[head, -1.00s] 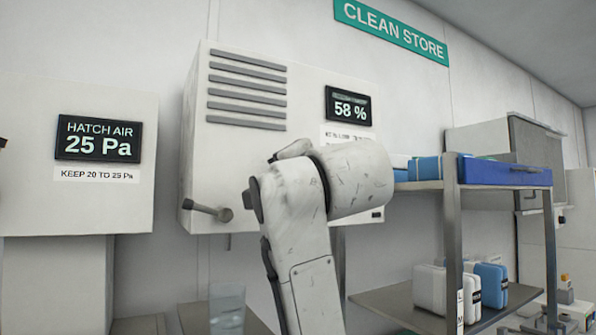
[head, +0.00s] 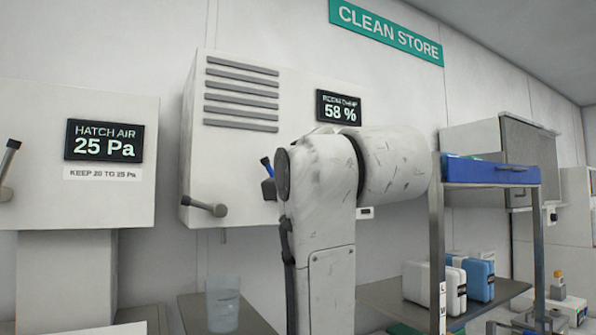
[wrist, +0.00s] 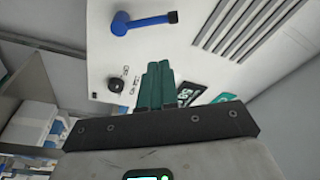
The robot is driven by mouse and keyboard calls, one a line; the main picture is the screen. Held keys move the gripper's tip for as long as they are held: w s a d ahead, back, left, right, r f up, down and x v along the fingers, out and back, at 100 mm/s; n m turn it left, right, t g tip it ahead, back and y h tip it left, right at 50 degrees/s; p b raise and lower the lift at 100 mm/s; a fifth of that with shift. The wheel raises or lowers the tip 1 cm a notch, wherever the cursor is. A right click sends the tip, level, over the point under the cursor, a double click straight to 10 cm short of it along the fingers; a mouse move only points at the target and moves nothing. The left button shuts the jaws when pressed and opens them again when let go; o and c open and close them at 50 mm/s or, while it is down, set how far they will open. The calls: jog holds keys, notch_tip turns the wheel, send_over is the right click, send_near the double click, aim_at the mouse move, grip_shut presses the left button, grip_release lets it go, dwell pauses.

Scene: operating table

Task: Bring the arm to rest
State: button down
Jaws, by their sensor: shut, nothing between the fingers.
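My arm (head: 325,230) stands raised in the middle of the head view, its upper link bent over to the right. My gripper is not visible there. In the wrist view my gripper (wrist: 157,68) shows as two green fingers pressed together, with nothing between them. It points toward a white wall cabinet (wrist: 180,50) with a blue-handled lever (wrist: 145,21) and a black knob. Whether the fingers touch the cabinet cannot be told, but they appear apart from it.
In the head view, a metal shelf unit (head: 437,240) with a blue tray (head: 490,171) and several packs stands close on the right. A clear beaker (head: 223,303) stands on a low surface at the left. A hatch cabinet (head: 30,150) is at far left.

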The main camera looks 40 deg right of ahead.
jog(key=shift+b+v, duration=0.7)
jog(key=shift+v, duration=2.05)
jog(key=shift+f, duration=0.1)
jog(key=w+f+n+g+y, duration=0.2)
jog(key=w+f, duration=0.2)
jog(key=f, duration=0.6)
jog(key=w+f+n+g+y, duration=0.1)
jog(key=w+f+n, duration=0.15)
jog(key=f, duration=0.65)
jog(key=s+a+f+n+g+y, duration=0.1)
jog(key=a+f+n+g, duration=0.1)
jog(key=f, duration=1.1)
jog(key=a+f+n+g+y, duration=0.2)
jog(key=f+n+g, duration=0.1)
jog(key=f, duration=1)
jog(key=s+a+f+n+g+y, duration=0.1)
jog(key=s+f+g, duration=0.1)
jog(key=s+f, duration=0.5)
jog(key=s+a+f+n+g, duration=0.2)
jog(key=s+f, duration=0.2)
jog(key=f, duration=0.7)
jog(key=s+a+f+n+g, duration=0.1)
jog(key=s+f+n+g, duration=0.1)
jog(key=s+f, duration=0.4)
jog(key=s+a+f+n+g+y, duration=0.1)
jog(key=s+f, duration=0.5)
jog(key=s, duration=0.6)
jog(key=shift+f+n+g, duration=0.2)
jog(key=shift+n+g, duration=0.15)
jog(key=shift+g, duration=0.25)
